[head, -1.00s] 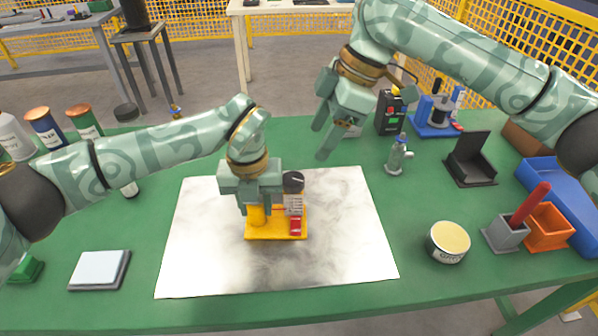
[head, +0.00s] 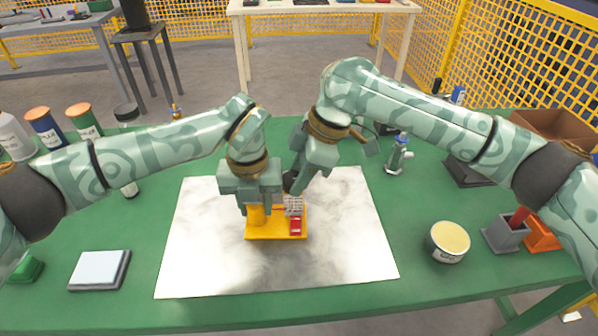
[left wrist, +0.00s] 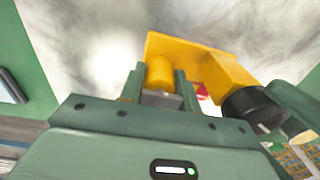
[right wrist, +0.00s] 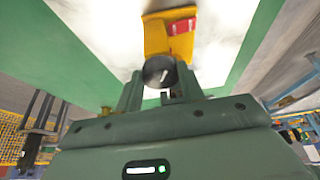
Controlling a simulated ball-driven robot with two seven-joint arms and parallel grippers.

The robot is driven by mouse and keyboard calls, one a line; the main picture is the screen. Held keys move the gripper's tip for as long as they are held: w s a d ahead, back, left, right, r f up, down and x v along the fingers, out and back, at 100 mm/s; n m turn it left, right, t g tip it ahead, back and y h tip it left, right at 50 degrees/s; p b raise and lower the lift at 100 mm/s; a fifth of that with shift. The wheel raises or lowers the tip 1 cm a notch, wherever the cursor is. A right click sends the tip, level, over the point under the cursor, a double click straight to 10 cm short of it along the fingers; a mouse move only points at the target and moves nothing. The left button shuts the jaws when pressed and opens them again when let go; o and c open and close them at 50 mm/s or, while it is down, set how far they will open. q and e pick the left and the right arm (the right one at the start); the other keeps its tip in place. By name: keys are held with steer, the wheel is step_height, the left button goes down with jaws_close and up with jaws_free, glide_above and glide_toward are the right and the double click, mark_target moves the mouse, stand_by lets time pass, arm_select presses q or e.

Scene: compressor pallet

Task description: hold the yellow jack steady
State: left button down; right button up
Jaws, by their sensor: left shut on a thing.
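The yellow jack (head: 262,230) stands upright on the pale mat, with a yellow post, a red block and a black round knob. My left gripper (head: 256,207) is shut on the yellow post, which shows between its fingers in the left wrist view (left wrist: 160,74). My right gripper (head: 295,184) is at the knob. In the right wrist view its fingers stand apart with the dark knob (right wrist: 158,72) between their tips; contact cannot be told. The head view mostly hides the knob behind the right gripper.
The pale mat (head: 330,260) is clear around the jack. A round tin (head: 448,242), a grey holder (head: 505,235) and an orange bin (head: 543,236) are at right. A pale square pad (head: 100,270) lies at left.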

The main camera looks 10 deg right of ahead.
steer(key=shift+c, duration=1.3)
steer(key=m+t, duration=0.1)
steer(key=m, duration=0.3)
steer(key=shift+s+m+t, duration=0.2)
steer(key=shift+m+t, duration=0.2)
steer(key=o, duration=1)
steer(key=shift+r, duration=0.1)
steer(key=v, duration=1.1)
steer(key=shift+r, duration=0.45)
